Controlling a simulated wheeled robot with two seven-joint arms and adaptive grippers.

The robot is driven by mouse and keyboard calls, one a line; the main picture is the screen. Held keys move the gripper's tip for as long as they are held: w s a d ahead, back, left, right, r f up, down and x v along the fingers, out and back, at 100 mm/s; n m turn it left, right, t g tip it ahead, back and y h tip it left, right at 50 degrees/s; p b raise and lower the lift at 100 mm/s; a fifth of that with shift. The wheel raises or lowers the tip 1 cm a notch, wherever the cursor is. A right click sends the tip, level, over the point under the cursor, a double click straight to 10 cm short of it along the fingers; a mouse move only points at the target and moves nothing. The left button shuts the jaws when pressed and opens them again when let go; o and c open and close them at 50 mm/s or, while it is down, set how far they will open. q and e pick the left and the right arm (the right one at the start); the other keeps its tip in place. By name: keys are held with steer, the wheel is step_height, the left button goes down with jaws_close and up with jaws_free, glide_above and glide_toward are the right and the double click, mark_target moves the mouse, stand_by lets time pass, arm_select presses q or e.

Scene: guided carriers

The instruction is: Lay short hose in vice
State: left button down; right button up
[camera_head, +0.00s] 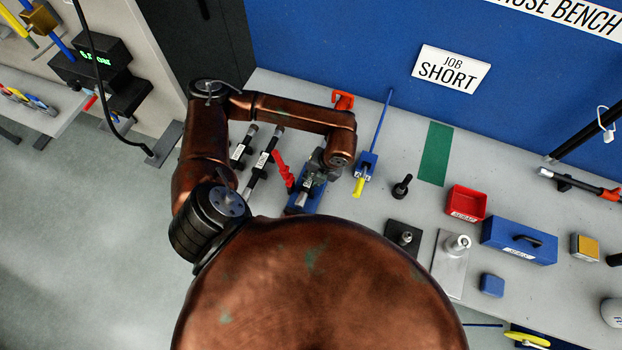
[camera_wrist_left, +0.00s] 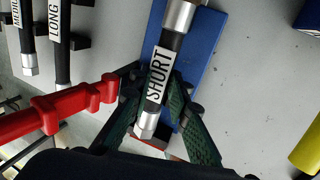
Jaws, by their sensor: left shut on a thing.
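The short hose, black with silver ends and a SHORT label, is in the left wrist view (camera_wrist_left: 160,75). Its silver end shows in the head view (camera_head: 302,198). My left gripper (camera_head: 312,182) is shut on it, with the green-padded fingers (camera_wrist_left: 158,108) on both sides near the lower end. The blue vice (camera_wrist_left: 205,45) lies directly under the hose, roughly in line with it; its red handle (camera_wrist_left: 60,110) reaches out left. The vice also shows in the head view (camera_head: 318,197), partly hidden by my gripper. I cannot tell whether the hose touches the vice. My right gripper is not in view.
The long hose (camera_wrist_left: 58,45) and medium hose (camera_wrist_left: 27,40) lie left of the vice. A blue tool with a yellow handle (camera_head: 359,187) is close on the right. A red tray (camera_head: 466,203) and blue box (camera_head: 519,241) stand further right. A green strip (camera_head: 436,153) is clear.

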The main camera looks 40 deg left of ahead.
arm_select(q)
steer(key=c, duration=1.8)
jaws_free()
steer(key=shift+r+p, duration=0.2)
steer(key=shift+p, duration=0.1)
steer(key=shift+r+p, duration=0.4)
steer(key=shift+b+v, duration=1.6)
steer(key=shift+v, duration=4.2)
steer(key=shift+d, duration=0.1)
